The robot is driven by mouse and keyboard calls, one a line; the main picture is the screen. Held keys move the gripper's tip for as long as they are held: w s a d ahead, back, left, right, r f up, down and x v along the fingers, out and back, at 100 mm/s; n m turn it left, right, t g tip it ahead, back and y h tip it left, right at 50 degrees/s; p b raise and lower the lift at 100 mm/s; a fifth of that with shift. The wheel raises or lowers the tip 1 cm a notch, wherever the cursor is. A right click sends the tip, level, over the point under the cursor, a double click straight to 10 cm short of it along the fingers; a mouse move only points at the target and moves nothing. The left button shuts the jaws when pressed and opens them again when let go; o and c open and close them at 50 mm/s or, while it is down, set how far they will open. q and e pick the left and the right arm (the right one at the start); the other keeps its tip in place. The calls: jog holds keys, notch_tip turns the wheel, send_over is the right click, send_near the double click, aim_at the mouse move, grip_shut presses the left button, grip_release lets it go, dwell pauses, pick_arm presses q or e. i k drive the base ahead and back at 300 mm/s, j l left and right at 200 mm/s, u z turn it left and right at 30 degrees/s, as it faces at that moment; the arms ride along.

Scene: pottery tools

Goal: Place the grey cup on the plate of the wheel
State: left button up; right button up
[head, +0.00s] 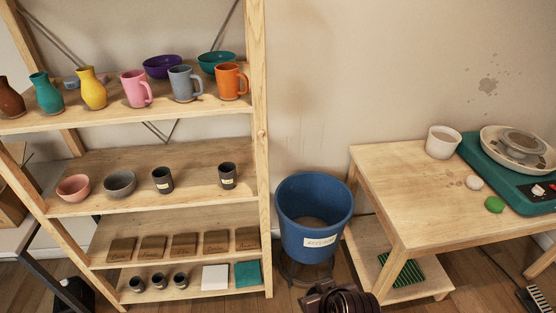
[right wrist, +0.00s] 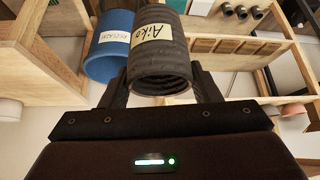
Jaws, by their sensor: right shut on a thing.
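My right gripper (right wrist: 163,84) is shut on a dark grey ridged cup (right wrist: 160,55) with a paper label reading "Aiko". In the head view, my right gripper (head: 322,296) and the ridged cup (head: 352,302) show only partly at the bottom edge, in front of the blue bin. The pottery wheel (head: 480,165) is green and stands on the wooden table at the right. Its round plate (head: 522,142) sits inside a pale splash pan (head: 492,141); a greyish disc lies at its middle. My left gripper is not in view.
The wooden table (head: 400,165) also holds a white pot (head: 443,142), a pale lump (head: 474,183) and a green lump (head: 494,204). A blue bin (head: 314,215) stands between it and the wooden shelf (head: 160,158). A grey mug (head: 183,84) and dark labelled cups (head: 162,180) stand on the shelf.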

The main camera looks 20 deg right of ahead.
aim_at(523, 140)
jog(key=l+z, duration=0.15)
jog(key=l, duration=2.85)
jog(key=k, duration=0.1)
